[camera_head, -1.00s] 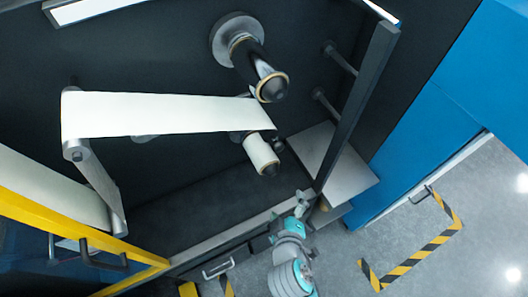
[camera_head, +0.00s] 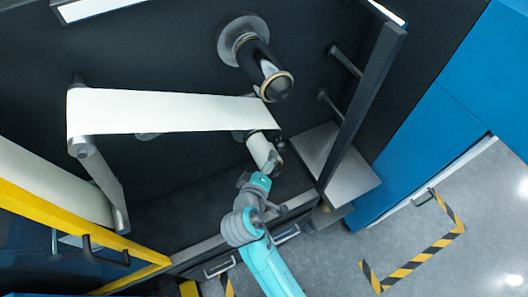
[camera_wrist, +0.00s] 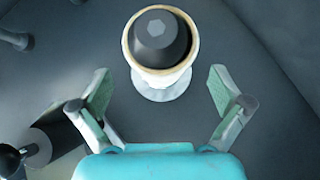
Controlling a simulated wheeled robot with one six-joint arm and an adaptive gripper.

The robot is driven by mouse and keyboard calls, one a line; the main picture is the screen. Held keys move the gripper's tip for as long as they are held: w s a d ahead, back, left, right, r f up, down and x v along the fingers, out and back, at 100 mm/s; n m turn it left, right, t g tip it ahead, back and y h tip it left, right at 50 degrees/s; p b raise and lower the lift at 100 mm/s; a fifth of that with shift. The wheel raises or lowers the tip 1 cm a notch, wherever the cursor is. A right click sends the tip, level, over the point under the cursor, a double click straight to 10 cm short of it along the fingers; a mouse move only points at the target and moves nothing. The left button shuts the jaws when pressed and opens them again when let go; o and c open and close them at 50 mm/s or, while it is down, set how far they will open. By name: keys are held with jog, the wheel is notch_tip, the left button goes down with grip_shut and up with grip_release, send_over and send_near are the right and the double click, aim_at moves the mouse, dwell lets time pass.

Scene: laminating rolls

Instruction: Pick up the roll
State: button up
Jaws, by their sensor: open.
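The white roll (camera_head: 260,148) sits on a spindle on the dark machine wall, below the end of the white web, in the head view. Its near end is partly hidden by my gripper (camera_head: 270,168). In the wrist view, the roll (camera_wrist: 160,87) shows end-on, with a cream core ring around a dark hub. My gripper (camera_wrist: 161,94) is open, with one finger on each side of the picture. The roll's end lies ahead, roughly centred between the fingers, with clear gaps on both sides. The gripper holds nothing.
A larger dark spindle (camera_head: 265,72) with a tan ring juts out above. The white web (camera_head: 165,113) stretches left to a roller. A dark upright frame bar (camera_head: 362,110) and a grey ledge (camera_head: 350,175) stand right. A yellow rail (camera_head: 70,225) is at lower left.

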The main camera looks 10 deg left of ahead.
aim_at(258, 146)
jog(key=shift+x, duration=2.6)
jog(key=shift+s+d+f, duration=0.1)
jog(key=shift+d, duration=0.05)
jog(key=c, duration=1.3)
